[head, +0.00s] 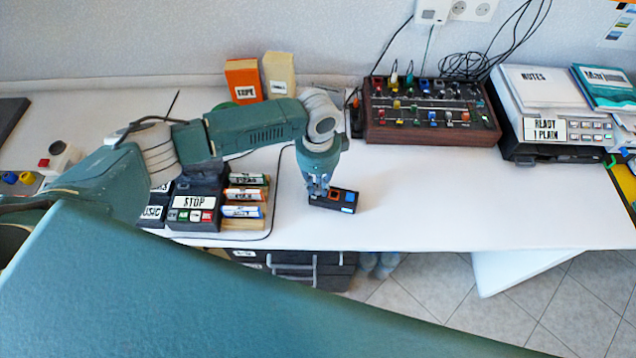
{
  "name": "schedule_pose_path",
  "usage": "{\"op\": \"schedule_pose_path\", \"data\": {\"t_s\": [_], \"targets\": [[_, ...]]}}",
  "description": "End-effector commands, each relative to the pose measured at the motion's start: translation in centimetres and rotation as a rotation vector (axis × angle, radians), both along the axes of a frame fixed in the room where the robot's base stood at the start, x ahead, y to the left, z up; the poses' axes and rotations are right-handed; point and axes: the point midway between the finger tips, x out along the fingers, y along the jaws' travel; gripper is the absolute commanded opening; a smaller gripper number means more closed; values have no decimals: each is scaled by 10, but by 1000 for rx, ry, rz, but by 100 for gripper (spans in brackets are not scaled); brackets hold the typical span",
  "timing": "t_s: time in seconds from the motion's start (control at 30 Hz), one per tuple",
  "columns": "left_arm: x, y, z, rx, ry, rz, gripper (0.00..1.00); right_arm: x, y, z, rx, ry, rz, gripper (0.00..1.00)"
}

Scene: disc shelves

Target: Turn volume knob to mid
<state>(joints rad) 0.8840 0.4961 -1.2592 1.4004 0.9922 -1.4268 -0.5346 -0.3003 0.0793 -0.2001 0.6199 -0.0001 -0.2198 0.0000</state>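My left arm reaches in from the left over the white table, with its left gripper (318,187) pointing down. The fingertips are at the left end of a small black box (346,209) with orange and blue parts on top. Whether the fingers touch the box, and how far apart they are, is too small to tell. A wood-sided panel (430,133) with several coloured knobs and a bundle of black cables stands at the back, right of my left gripper. No knob is readably marked as volume. My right gripper is not in view.
An orange box (243,80) and a cream box (279,75) stand behind the arm. A printer-like device (556,131) is at right. The table's front right is clear.

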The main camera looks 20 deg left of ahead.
Motion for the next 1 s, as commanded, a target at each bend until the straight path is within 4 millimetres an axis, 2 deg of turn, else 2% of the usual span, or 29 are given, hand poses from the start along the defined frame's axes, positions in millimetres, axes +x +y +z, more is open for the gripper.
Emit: {"op": "schedule_pose_path", "data": {"t_s": [0.37, 1.0], "targets": [[0, 0, 1, 0, 1, -85, 0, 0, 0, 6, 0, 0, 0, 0], [0, 0, 1, -1, -1, -493, 0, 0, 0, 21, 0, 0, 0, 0]]}}
